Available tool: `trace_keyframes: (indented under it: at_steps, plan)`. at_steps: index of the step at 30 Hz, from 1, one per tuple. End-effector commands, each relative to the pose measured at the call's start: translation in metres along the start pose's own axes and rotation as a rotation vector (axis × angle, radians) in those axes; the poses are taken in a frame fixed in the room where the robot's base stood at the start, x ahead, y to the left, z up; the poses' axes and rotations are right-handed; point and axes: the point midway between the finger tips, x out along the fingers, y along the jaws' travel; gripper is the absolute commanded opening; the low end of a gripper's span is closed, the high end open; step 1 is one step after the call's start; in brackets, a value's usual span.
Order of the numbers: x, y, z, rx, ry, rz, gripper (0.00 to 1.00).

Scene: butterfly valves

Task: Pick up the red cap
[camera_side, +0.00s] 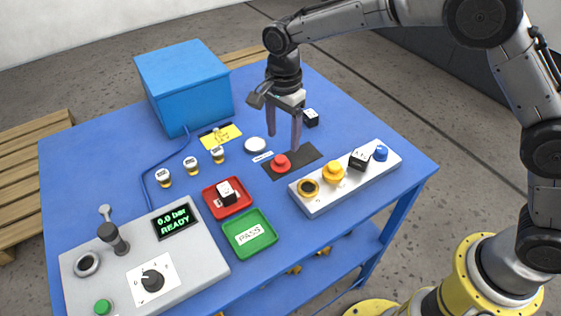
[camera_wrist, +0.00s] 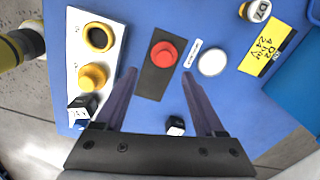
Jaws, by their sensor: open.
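The red cap (camera_side: 281,162) sits on a dark rectangular mat (camera_side: 308,155) on the blue table. In the wrist view the red cap (camera_wrist: 163,54) lies on the dark mat (camera_wrist: 152,84), ahead of the fingertips and roughly between their lines. My gripper (camera_side: 284,142) is open and empty, pointing down above the table near the mat. Its two fingers also show in the wrist view (camera_wrist: 159,72), spread apart. I cannot tell the exact height of the fingertips over the cap.
A grey strip (camera_side: 318,204) with yellow, black and blue parts stands right of the cap. A white disc (camera_side: 255,144) lies left of it. A blue box (camera_side: 184,84), red tray (camera_side: 227,198), green tray (camera_side: 250,233) and control panel (camera_side: 150,262) stand around. A black cube (camera_side: 311,118) lies behind.

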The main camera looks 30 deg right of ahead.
Motion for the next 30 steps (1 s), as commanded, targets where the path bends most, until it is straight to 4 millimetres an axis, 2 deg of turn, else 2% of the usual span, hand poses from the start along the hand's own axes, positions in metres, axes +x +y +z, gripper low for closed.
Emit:
trace_keyframes:
  at_steps: [3, 11, 19, 29, 30]
  plan:
    - [0.017, 0.0, 0.0, 0.0, 0.0, 0.003, 0.71]
    - [0.035, -0.002, 0.0, 0.0, 0.0, 0.001, 0.71]
    - [0.071, -0.007, 0.0, 0.0, 0.0, 0.003, 0.71]
    - [0.078, -0.008, 0.0, 0.0, 0.0, 0.0, 0.71]
    - [0.078, -0.008, 0.0, 0.0, 0.0, 0.0, 0.66]
